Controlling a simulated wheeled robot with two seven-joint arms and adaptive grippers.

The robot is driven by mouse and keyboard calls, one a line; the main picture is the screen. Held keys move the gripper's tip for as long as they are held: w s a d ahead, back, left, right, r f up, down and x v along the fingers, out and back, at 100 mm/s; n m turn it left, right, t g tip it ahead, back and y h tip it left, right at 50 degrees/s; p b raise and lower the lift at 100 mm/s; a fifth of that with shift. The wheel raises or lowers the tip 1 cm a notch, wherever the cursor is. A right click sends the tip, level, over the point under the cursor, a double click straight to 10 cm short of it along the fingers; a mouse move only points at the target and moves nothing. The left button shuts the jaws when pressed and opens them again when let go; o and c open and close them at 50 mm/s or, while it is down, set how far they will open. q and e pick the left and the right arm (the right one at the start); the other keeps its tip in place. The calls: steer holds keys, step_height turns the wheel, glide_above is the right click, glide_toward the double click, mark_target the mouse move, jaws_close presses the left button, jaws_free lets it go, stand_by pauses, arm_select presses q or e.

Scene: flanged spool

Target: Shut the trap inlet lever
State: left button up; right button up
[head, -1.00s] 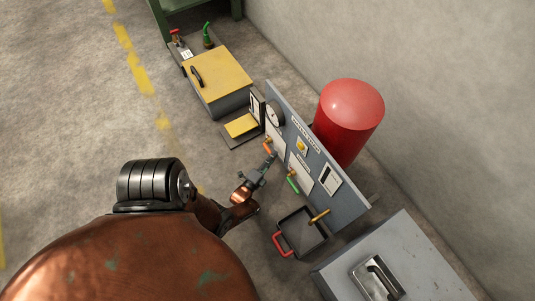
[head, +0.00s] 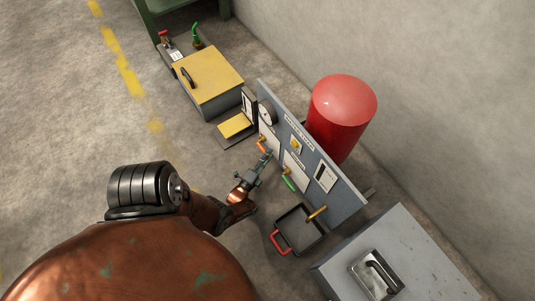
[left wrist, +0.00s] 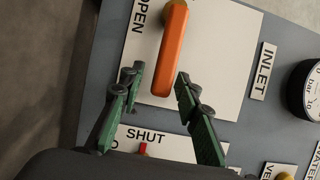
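The orange inlet lever (left wrist: 170,55) is on the grey panel (head: 330,198), beside the "INLET" label (left wrist: 263,70) in the left wrist view. It hangs from a brass pivot at the top of that picture. Its free end points down toward the "SHUT" word (left wrist: 145,135); "OPEN" (left wrist: 138,18) is at upper left. The lever also shows in the head view (head: 262,146). My left gripper (left wrist: 157,78) is open, with one green finger on each side of the lever's lower end. I cannot tell whether either finger touches it. It also shows in the head view (head: 265,158). My right gripper is not in view.
A green lever (head: 288,183) is lower on the panel. A dark bin with a red handle (head: 280,242) stands below it. A grey cabinet (head: 390,265), a red tank (head: 341,115) and a yellow-topped box (head: 208,75) stand around. Floor at left is clear.

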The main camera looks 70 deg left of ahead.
arm_select(q)
steer(key=shift+s, duration=0.1)
steer(key=v, duration=1.2)
stand_by(1.8)
